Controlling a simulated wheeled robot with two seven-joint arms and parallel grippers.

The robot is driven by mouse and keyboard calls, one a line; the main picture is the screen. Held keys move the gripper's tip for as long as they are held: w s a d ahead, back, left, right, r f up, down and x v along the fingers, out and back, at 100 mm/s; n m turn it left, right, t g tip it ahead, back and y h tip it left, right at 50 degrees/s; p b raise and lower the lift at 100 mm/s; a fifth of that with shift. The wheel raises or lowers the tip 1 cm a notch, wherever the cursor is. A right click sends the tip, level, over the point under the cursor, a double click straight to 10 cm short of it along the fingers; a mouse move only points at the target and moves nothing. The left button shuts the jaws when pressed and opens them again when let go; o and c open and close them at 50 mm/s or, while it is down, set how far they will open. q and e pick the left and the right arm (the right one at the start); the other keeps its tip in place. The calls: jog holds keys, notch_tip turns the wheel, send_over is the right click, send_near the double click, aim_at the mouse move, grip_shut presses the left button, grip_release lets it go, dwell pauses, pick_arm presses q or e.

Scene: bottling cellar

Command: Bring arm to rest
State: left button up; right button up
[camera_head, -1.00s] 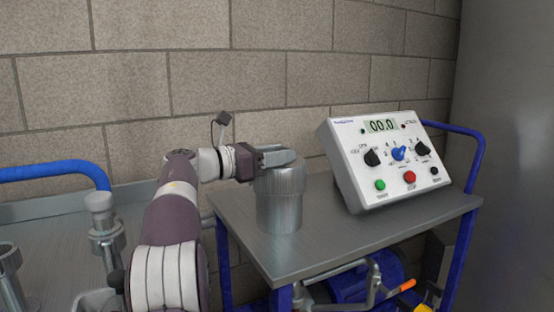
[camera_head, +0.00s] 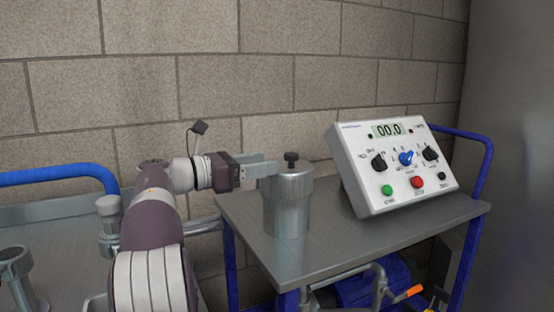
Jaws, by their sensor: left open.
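My left arm comes in from the lower left. Its gripper (camera_head: 266,167) is open and sits just left of the top of a metal canister (camera_head: 289,205). The canister is a shiny cylinder with a dark knob (camera_head: 291,157) on its lid, and it stands upright on a cart's grey top (camera_head: 345,247). The fingers seem to hold nothing; whether a fingertip touches the lid's edge I cannot tell. My right gripper is not in view.
A white control box (camera_head: 392,170) with knobs, buttons and a display reading 00.0 stands right of the canister. Blue cart rails (camera_head: 478,150) rise at the right. Metal pipe fittings (camera_head: 110,225) and a blue hose (camera_head: 60,172) are at the left. A brick wall closes the back.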

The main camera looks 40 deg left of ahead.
pick_arm(q)
jog(key=shift+s+a, duration=0.25)
jog(key=shift+s, duration=0.2)
